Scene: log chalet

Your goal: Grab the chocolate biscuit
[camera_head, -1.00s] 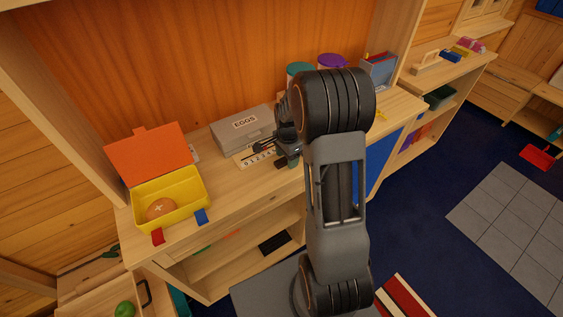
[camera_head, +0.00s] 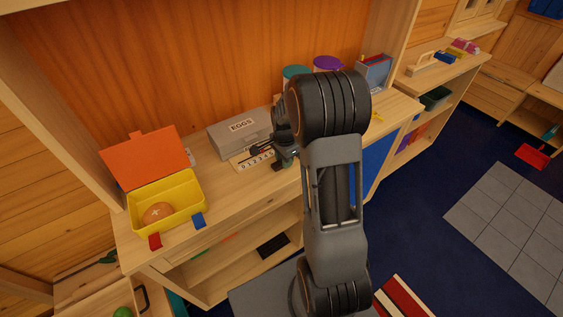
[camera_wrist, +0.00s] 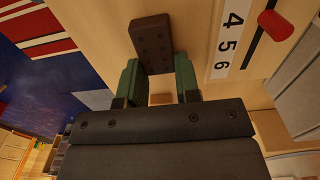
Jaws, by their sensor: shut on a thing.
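The chocolate biscuit (camera_wrist: 152,45) is a dark brown rectangular block with small dots. In the wrist view it sticks out beyond my gripper's two green fingertips (camera_wrist: 157,78), with its near end between them. My gripper is shut on it. In the head view my gripper (camera_head: 283,156) is over the wooden counter, partly hidden by my arm. I cannot tell whether the biscuit touches the counter.
A grey EGGS box (camera_head: 240,133) and a number strip (camera_head: 252,160) are beside my gripper. A yellow box (camera_head: 180,205) with an orange lid (camera_head: 145,160) stands at left. Teal-lidded (camera_head: 296,72) and purple-lidded (camera_head: 328,63) jars stand behind my arm.

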